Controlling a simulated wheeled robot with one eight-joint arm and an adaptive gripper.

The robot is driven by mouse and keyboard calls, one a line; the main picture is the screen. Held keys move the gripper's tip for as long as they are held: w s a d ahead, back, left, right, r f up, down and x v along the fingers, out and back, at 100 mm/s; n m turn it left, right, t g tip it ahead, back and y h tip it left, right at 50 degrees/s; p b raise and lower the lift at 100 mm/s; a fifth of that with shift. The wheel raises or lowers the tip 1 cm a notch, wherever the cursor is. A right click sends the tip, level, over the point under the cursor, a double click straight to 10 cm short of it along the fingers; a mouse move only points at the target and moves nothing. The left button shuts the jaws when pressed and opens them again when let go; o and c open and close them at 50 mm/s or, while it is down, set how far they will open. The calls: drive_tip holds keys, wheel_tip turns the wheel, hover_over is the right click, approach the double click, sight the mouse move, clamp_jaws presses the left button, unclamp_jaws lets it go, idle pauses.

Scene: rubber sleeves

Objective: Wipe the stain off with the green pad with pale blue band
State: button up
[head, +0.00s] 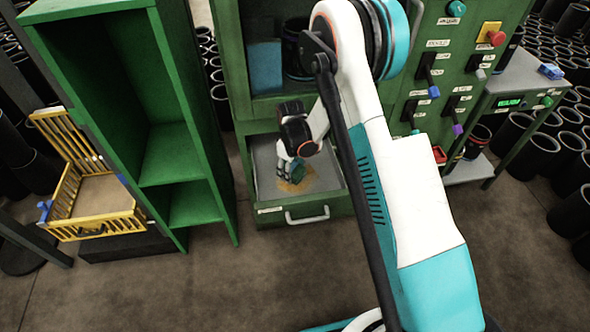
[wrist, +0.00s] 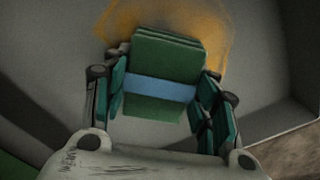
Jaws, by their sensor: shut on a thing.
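The green pad with a pale blue band (wrist: 160,72) is held between the two fingers of my gripper (wrist: 162,95). In the head view my gripper (head: 291,172) reaches down into the open drawer, with the pad partly hidden by the fingers. The stain (wrist: 220,40) is an orange-brown patch on the drawer floor, and it also shows in the head view (head: 300,184). The pad lies over part of it in the picture, with orange showing above and to both sides. I cannot tell whether the pad touches the floor.
The drawer (head: 330,196) has raised walls around my gripper and a front handle. A green open shelf (head: 205,170) stands to the left, with a yellow basket (head: 100,230) beyond it. A green panel with switches (head: 440,75) is at the right. The floor in front is clear.

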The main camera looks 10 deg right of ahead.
drive_tip(key=shift+a, duration=0.85)
drive_tip(key=shift+a+r+p, duration=0.25)
drive_tip(key=shift+r+p, duration=0.15)
drive_tip(key=shift+r, duration=0.85)
drive_tip(key=shift+d+r, duration=0.15)
drive_tip(key=shift+r, duration=0.2)
drive_tip(key=shift+r+p, duration=0.55)
drive_tip(key=shift+r, duration=0.2)
drive_tip(key=shift+r+p, duration=0.85)
drive_tip(key=shift+r, duration=1)
